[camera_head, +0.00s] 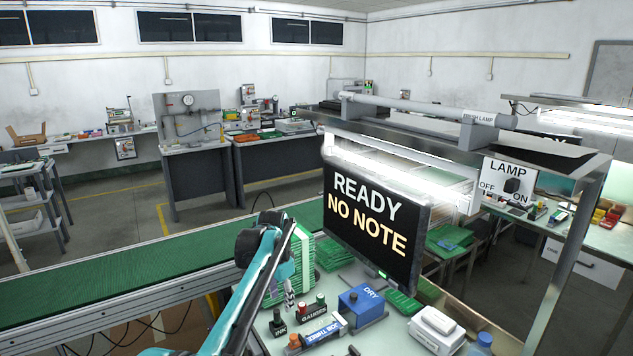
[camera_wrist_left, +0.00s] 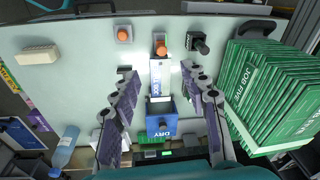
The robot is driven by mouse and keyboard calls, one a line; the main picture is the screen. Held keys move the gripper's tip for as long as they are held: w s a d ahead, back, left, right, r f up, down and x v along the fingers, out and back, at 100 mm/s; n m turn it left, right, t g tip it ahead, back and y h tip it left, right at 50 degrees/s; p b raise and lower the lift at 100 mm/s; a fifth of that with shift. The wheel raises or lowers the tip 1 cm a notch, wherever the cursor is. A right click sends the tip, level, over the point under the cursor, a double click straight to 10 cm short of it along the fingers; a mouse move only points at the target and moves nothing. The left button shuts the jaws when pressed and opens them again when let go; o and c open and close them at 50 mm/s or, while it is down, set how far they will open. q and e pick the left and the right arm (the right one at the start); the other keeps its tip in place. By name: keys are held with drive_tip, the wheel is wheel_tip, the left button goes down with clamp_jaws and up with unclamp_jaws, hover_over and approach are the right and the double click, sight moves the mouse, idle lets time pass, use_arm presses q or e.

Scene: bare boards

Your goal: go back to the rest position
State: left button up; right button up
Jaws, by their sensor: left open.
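My left arm (camera_head: 245,290) rises from the bottom of the head view over the bench, its gripper partly hidden behind the arm. In the left wrist view my left gripper (camera_wrist_left: 158,88) has its two purple-grey fingers spread wide. Nothing is held between them. Below the gap lie a Job Three box (camera_wrist_left: 160,76) and a blue DRY box (camera_wrist_left: 161,122), apart from the fingers as far as I can tell. My right gripper is not in view.
Stacked green boards (camera_wrist_left: 268,88) stand close beside the left gripper. A monitor (camera_head: 372,225) reads "READY NO NOTE" under a lamp frame (camera_head: 590,195). A green conveyor (camera_head: 110,282) runs behind the bench. A white block (camera_head: 437,327) and a blue bottle (camera_wrist_left: 65,148) are on the bench.

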use_arm(q)
drive_tip(key=s+a+r+n+t+b, duration=0.1)
drive_tip(key=s+a+r+n, duration=0.1)
drive_tip(key=s, duration=0.7)
drive_tip(key=s+a+r+n+t+b, duration=0.1)
drive_tip(key=s+a+r+n+t, duration=0.15)
drive_tip(key=s, duration=0.55)
drive_tip(key=s+a+f+n+t, duration=0.1)
drive_tip(key=s+f+n, duration=0.1)
drive_tip(key=s+f, duration=0.3)
drive_tip(key=s+a+f+n+t+b, duration=0.1)
drive_tip(key=s+f, duration=0.5)
drive_tip(key=s, duration=0.7)
drive_tip(key=shift+a+n, duration=0.65)
drive_tip(key=shift+n, duration=0.1)
